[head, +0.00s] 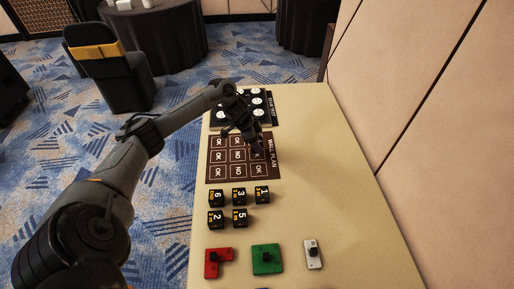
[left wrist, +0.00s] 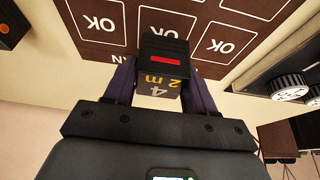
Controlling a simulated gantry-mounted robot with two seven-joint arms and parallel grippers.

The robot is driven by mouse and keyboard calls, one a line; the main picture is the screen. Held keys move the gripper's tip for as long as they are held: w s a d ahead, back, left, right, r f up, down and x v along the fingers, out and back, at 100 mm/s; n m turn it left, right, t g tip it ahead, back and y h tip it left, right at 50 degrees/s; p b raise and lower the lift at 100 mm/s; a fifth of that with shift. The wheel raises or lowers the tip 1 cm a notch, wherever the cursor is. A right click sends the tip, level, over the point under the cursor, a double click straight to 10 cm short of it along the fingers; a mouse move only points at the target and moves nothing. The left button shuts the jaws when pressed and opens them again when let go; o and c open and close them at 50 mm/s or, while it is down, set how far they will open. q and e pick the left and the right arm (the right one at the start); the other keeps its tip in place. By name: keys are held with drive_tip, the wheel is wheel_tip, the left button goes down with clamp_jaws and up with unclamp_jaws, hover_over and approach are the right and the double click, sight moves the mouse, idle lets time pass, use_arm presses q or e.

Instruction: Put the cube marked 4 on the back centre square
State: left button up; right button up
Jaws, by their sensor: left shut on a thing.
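The black cube marked 4 (left wrist: 162,62) is held between the two fingers of my left gripper (left wrist: 160,85) in the left wrist view. Its 4 and yellow lettering face the wrist camera, and a red bar shows on it. In the head view my left gripper (head: 254,143) is over the upper right part of the brown wall plan board (head: 209,160) and hides some of its squares. In the wrist view the cube overlaps the board's titled edge and part of the middle square beyond it. The gap between cube and board is unclear. My right gripper is not in view.
Nearer on the table (head: 330,180) stand several black cubes, such as 3 (head: 239,196) and 5 (head: 239,218). A red piece (head: 213,263), green piece (head: 267,260) and white piece (head: 313,254) lie in front. A black panel with white dials (head: 257,103) is beyond the board.

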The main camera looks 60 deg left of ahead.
use_arm(q)
wheel_tip(320, 180, down, 2)
drive_tip(key=shift+f+b, duration=0.25)
drive_tip(key=shift+b, duration=0.05)
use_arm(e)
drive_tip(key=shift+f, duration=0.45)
use_arm(q)
drive_tip(key=shift+f, duration=0.1)
drive_tip(key=shift+f, duration=0.1)
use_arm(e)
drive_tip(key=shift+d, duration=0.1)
use_arm(q)
drive_tip(key=o, duration=1.1)
drive_tip(key=shift+c, duration=0.2)
drive_tip(key=shift+r, duration=0.2)
use_arm(e)
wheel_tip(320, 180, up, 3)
drive_tip(key=p, duration=0.2)
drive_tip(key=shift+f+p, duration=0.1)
drive_tip(key=shift+p, duration=0.3)
use_arm(q)
drive_tip(key=v, duration=1.2)
